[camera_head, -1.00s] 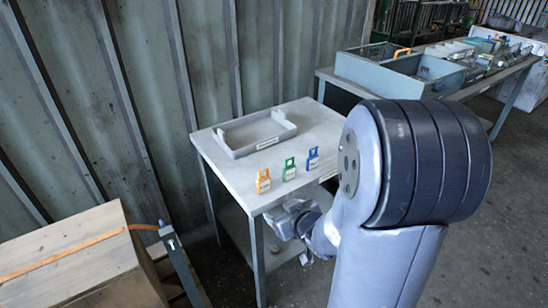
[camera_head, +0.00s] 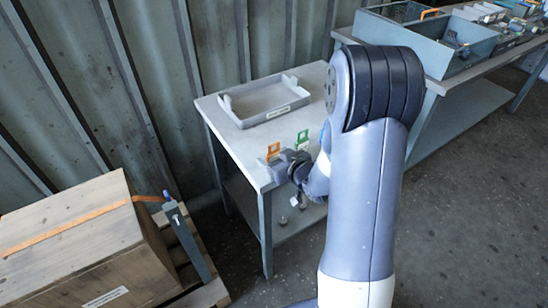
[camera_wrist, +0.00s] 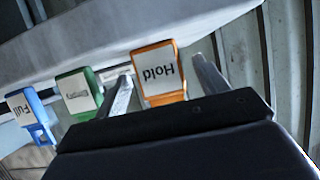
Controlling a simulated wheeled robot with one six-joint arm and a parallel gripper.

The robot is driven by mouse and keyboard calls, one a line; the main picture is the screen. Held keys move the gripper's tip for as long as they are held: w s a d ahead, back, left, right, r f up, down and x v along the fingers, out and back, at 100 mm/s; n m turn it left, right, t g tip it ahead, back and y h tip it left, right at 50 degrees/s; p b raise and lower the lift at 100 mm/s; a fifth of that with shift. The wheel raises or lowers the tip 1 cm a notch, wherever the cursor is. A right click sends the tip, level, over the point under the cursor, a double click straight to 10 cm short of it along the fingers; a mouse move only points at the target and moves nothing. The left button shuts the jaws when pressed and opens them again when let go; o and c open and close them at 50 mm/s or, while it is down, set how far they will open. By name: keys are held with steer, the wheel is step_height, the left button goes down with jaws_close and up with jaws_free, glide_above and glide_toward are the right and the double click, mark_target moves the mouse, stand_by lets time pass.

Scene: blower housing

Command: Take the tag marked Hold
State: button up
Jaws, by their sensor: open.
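The orange tag marked Hold (camera_wrist: 158,73) appears upside down in the wrist view, between the two fingers of my open gripper (camera_wrist: 161,70). The fingers stand on either side of it with gaps, and it is not gripped. In the head view the orange tag (camera_head: 273,151) stands near the front edge of the table, just beyond my gripper (camera_head: 281,160). A green tag (camera_wrist: 77,92) is outside the fingers to the left, with small print I cannot read surely. A blue tag marked Full (camera_wrist: 31,115) is farther left; my arm hides it in the head view.
A grey tray (camera_head: 266,101) lies on the table (camera_head: 232,137) behind the tags. The green tag (camera_head: 302,139) stands close beside my gripper. A wooden crate (camera_head: 85,245) is at lower left, and a second bench with bins (camera_head: 450,60) at upper right.

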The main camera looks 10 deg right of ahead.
steer(key=shift+x, duration=1.45)
steer(key=shift+c, duration=0.2)
steer(key=c, duration=1)
